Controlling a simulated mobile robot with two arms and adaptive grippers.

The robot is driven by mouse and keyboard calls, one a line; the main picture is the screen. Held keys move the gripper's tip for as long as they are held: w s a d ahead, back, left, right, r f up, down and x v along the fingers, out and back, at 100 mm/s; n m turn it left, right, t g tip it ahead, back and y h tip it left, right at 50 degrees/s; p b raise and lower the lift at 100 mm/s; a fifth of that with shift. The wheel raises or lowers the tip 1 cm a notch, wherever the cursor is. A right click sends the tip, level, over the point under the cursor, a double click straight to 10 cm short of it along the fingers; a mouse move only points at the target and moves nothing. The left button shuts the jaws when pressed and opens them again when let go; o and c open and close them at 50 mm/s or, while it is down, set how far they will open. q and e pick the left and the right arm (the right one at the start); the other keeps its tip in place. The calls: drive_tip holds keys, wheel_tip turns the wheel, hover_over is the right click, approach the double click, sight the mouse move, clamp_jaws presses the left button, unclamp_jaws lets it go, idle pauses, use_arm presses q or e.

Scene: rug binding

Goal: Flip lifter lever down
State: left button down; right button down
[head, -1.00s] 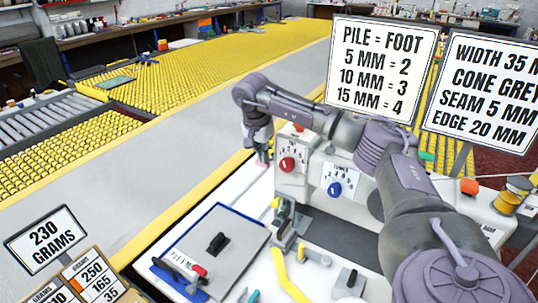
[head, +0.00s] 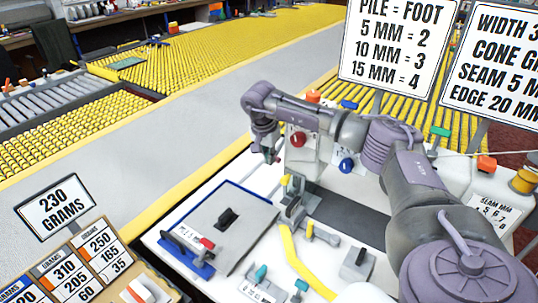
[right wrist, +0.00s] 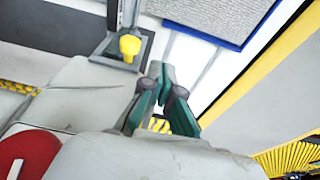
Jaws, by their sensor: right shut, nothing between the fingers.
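A small yellow-tipped lever (head: 286,181), which looks like the lifter lever, stands by the presser foot of the white sewing machine (head: 306,160). The yellow knob (right wrist: 130,46) also shows in the right wrist view, left of the fingertips and apart from them. My right gripper (head: 272,156) hangs beside the machine head's left side, above and left of the lever. In the right wrist view its green-and-grey fingers (right wrist: 160,70) meet at the tips with nothing between them. My left gripper is not in view.
The machine head carries a red dial (head: 298,139) and a blue dial (head: 346,166). A grey plate with a black handle (head: 226,217) lies at the left. A yellow strip (head: 300,262) and small levers (head: 261,272) occupy the front. A weight sign (head: 55,207) stands at the lower left.

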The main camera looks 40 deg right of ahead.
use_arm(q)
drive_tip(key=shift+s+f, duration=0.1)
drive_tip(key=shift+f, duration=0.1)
use_arm(e)
drive_tip(key=shift+d+f, duration=0.1)
drive_tip(key=shift+f, duration=0.2)
